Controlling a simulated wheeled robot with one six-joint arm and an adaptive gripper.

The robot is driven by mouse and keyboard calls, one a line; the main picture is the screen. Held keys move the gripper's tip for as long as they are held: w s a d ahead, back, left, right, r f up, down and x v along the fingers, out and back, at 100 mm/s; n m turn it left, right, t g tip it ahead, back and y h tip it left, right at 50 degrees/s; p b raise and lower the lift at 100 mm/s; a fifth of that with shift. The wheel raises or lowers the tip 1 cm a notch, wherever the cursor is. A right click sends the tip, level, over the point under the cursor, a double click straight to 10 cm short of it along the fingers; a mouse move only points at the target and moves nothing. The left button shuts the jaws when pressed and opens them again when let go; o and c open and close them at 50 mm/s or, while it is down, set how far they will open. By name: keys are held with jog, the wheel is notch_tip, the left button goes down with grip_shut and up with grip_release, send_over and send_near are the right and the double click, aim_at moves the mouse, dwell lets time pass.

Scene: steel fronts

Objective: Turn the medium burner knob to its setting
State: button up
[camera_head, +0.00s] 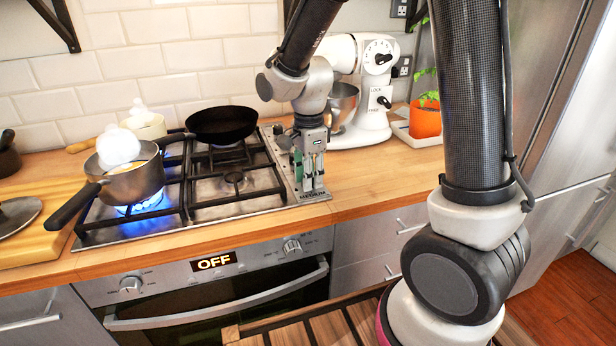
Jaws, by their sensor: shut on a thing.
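My gripper (312,184) points straight down at the right-hand control strip of the gas hob (236,212). Its fingers are shut on the medium burner knob, at the front end of that strip, and hide most of it. A label reading "MEDIUM" (312,194) shows just in front of the fingertips. The knob's pointer and angle cannot be made out. A steaming saucepan (135,184) stands over a blue flame (140,206) at front left. The front right burner (234,180) has no pan and shows no flame.
A black frying pan (222,124) and a cream pot (146,126) stand on the back burners. A white stand mixer (362,95) and a potted plant (425,119) are behind my gripper. The wooden counter (385,178) to the right is clear. The oven display (214,262) reads OFF.

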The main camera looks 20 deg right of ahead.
jog(key=m, duration=0.7)
jog(key=shift+m, duration=0.4)
jog(key=shift+f, duration=0.25)
jog(key=shift+m, duration=0.7)
jog(key=o, duration=0.9)
